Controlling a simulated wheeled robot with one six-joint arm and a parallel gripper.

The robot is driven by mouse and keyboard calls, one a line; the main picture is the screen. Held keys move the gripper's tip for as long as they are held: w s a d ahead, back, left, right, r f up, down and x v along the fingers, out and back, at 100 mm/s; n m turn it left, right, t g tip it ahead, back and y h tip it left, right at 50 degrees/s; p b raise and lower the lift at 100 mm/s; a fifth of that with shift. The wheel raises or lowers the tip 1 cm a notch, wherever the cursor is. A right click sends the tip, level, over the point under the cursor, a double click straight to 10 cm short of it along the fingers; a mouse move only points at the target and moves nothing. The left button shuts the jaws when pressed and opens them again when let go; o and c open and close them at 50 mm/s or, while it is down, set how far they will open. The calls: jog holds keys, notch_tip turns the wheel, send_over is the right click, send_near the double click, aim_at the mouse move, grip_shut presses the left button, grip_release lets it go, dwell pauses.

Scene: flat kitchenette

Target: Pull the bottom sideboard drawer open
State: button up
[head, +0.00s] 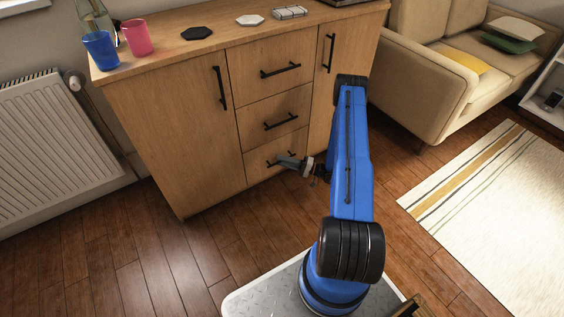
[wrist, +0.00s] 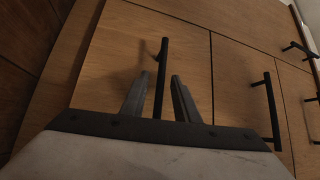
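The wooden sideboard (head: 170,130) has a stack of three drawers between two doors. Its bottom drawer (head: 257,173) looks flush with the front. In the wrist view, the black bar handle of the bottom drawer (wrist: 161,75) runs between the two grey fingers of my gripper (wrist: 159,92). A gap shows on each side of the bar, so the fingers are open around it, not closed on it. In the head view, my gripper (head: 284,160) is at the bottom drawer's front and hides part of its handle (head: 271,164).
The middle drawer handle (head: 281,121) and top drawer handle (head: 280,70) are above. A radiator (head: 50,140) stands left and a beige sofa (head: 425,90) right. The wooden floor (head: 190,250) in front of the sideboard is clear. A striped rug (head: 500,210) lies right.

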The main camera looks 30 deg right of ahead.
jog(key=shift+w+a, duration=0.2)
grip_shut()
jog(key=shift+s, duration=0.1)
jog(key=s+d, duration=0.1)
jog(key=s, duration=2.6)
jog(key=shift+s, duration=0.4)
grip_release()
